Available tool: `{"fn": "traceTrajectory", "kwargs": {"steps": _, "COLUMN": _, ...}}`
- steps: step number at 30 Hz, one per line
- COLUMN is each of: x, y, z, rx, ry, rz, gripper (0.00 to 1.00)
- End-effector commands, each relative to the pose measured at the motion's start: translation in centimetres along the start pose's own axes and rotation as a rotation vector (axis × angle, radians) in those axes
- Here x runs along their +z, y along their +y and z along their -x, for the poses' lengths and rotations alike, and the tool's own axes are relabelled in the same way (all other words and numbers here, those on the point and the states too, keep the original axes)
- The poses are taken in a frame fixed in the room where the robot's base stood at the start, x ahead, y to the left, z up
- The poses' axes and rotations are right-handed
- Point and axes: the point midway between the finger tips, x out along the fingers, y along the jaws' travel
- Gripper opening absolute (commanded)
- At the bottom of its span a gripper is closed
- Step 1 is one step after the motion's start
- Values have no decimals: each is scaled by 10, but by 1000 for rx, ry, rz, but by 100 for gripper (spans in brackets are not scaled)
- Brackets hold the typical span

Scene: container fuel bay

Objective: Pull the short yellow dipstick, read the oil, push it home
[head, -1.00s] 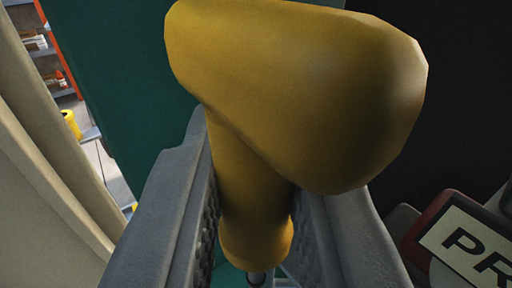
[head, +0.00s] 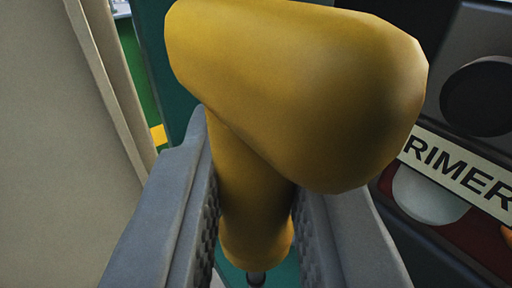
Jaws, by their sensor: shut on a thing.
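The yellow dipstick handle (head: 300,90) fills the middle of the head view, with a wide rounded top and a narrower stem below. My gripper (head: 258,225) is shut on the stem, one grey ribbed finger on each side. A short dark piece of the dipstick's rod (head: 257,278) shows just under the stem at the bottom edge. The rest of the rod and any tube opening are hidden, so I cannot tell how far it is in or out. No oil mark is in view.
At right is a dark panel with a label reading "RIMER" (head: 462,175), a black round part (head: 487,96) above it and a pale round part (head: 430,195) below. A beige upright wall (head: 60,150) stands close at left. A green surface (head: 155,60) lies behind the handle.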

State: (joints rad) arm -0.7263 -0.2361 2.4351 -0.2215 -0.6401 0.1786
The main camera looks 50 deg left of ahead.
Motion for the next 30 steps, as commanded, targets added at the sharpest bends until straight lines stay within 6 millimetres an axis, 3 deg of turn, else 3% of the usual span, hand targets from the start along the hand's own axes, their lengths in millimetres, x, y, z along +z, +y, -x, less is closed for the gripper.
{"fn": "traceTrajectory", "kwargs": {"steps": 15, "x": -5, "y": -7, "z": 48, "rx": 0, "ry": 1, "rz": 0, "gripper": 0}}
{"fn": "traceTrajectory", "kwargs": {"steps": 30, "x": -4, "y": -8, "z": 52, "rx": 0, "ry": 0, "rz": 0, "gripper": 0}}
